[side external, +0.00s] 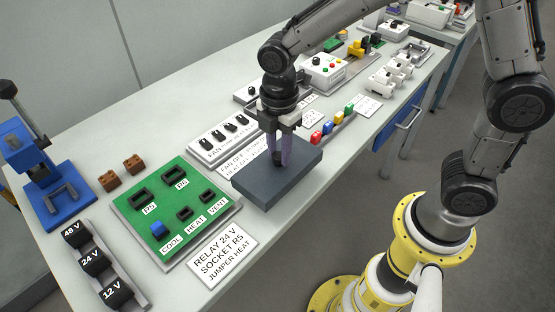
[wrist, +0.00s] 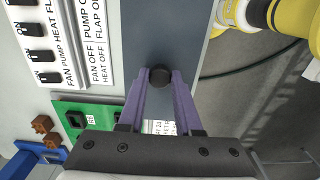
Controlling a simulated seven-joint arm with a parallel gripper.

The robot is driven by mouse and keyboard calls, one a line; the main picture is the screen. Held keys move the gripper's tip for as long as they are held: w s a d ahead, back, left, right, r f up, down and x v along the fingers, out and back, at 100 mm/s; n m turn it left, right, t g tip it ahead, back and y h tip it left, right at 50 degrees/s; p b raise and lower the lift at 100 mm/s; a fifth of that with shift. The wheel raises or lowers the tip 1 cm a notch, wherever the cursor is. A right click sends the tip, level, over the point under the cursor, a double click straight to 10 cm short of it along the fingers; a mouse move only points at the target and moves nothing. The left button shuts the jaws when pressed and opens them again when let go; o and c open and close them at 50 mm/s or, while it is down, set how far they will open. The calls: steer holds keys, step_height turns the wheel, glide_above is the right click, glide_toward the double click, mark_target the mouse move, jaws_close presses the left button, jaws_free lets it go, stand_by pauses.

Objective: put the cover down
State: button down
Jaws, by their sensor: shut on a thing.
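The cover is a dark grey flat slab (side external: 290,182) with a black knob on top. My gripper (side external: 279,155) points down with its purple fingers shut on the knob. In the wrist view, the black knob (wrist: 160,77) sits between the two fingertips, and the cover (wrist: 160,30) fills the middle of the picture. The cover looks level, at the front edge of the bench, to the right of the green board. I cannot tell whether its underside touches the bench. What is under it is hidden.
A green socket board (side external: 173,212) and a relay label card (side external: 222,255) lie to the left. A white switch panel (side external: 226,138) stands behind the cover. Several coloured blocks (side external: 333,125) are just right of it. Bare bench (side external: 75,160) shows at the back left.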

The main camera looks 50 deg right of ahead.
mark_target(277, 155)
steer(key=shift+w+f, duration=0.15)
steer(key=shift+f, duration=1.6)
steer(key=shift+f, duration=0.15)
steer(key=c, duration=0.6)
jaws_free()
step_height(277, 155, up, 12)
steer(key=shift+r, duration=0.25)
